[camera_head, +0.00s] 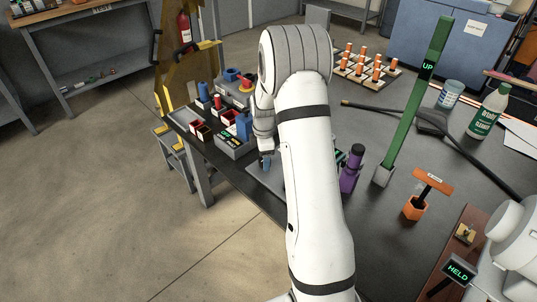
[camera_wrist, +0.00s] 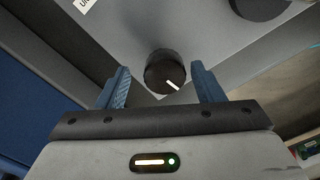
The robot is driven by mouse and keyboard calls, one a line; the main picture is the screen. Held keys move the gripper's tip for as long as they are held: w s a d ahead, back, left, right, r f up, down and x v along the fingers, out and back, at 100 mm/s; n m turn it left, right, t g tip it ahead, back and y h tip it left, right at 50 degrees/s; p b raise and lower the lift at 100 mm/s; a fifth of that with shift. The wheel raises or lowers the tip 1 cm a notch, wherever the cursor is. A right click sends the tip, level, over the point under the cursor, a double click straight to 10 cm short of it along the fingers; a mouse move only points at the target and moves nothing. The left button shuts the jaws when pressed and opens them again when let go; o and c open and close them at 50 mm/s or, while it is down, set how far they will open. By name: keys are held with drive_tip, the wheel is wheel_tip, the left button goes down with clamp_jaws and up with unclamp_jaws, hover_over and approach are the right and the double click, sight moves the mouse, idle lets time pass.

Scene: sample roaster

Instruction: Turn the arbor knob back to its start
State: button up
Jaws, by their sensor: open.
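The arbor knob (camera_wrist: 165,72) is round and black, with a white mark pointing to the lower right in the wrist view. It sits on a grey panel (camera_wrist: 145,30). My gripper (camera_wrist: 160,68) is open, with one blue finger on the left of the knob and one on the right. Gaps show between the knob and both fingers. Whether the fingertips reach past the knob's face I cannot tell. In the head view my gripper (camera_head: 265,161) is low at the bench's left edge, partly hidden by my arm, and the knob cannot be made out.
A second dark round part (camera_wrist: 260,6) is at the wrist view's top edge. In the head view, a purple bottle (camera_head: 350,168) and a green post marked UP (camera_head: 418,95) stand right of my arm. Bins with red and blue items (camera_head: 203,128) stand left.

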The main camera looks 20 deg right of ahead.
drive_tip(key=shift+r+p, duration=0.4)
drive_tip(key=shift+r, duration=3.5)
